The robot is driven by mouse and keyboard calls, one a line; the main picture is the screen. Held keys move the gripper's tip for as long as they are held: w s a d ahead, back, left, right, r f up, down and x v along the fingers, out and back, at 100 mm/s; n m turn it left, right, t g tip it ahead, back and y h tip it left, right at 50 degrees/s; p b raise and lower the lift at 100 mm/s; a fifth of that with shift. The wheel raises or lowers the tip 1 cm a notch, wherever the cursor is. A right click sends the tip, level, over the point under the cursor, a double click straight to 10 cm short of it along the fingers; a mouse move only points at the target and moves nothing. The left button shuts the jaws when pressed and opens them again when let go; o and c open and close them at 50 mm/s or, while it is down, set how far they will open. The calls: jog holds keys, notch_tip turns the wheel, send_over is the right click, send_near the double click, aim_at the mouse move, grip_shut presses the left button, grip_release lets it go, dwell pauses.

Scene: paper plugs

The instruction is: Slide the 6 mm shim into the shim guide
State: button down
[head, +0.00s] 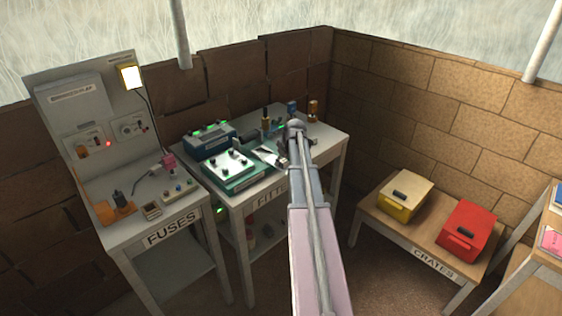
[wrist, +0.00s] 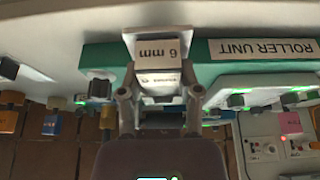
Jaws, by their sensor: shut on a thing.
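The 6 mm shim (wrist: 163,47) is a pale metal plate with a "6 mm" label, upside down in the wrist view. My gripper (wrist: 160,95) is shut on its block-like grip, one finger at each side. The shim overlaps the edge of the green roller unit (wrist: 225,68) in this view; I cannot tell whether they touch. In the head view the roller unit (head: 232,172) is on the middle table, with my gripper (head: 281,153) just right of it. I cannot make out the shim guide; the shim or my arm may hide it.
The fitting table (head: 325,135) also holds a blue-green device (head: 208,140) behind the roller unit and several small knobbed pieces at the back. The fuses bench (head: 185,215) stands left. A crates bench (head: 385,230) with a yellow crate (head: 405,200) and a red crate (head: 468,230) stands right.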

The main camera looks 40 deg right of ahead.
aim_at(268, 157)
jog(key=shift+w+a, duration=0.15)
jog(key=shift+w, duration=1.65)
jog(key=shift+w+a, duration=0.1)
jog(key=shift+w, duration=1.65)
dwell(1.5)
jog(key=shift+c, duration=1)
grip_release()
jog(key=shift+s, duration=0.15)
jog(key=s, duration=0.7)
jog(key=shift+s+d, duration=0.15)
jog(key=shift+d, duration=0.1)
jog(key=shift+s+r, duration=0.25)
jog(key=shift+s+d, duration=0.15)
jog(key=shift+s, duration=1.05)
jog(key=shift+s+d, duration=0.1)
jog(key=shift+s, duration=1.1)
jog(key=shift+w, duration=0.15)
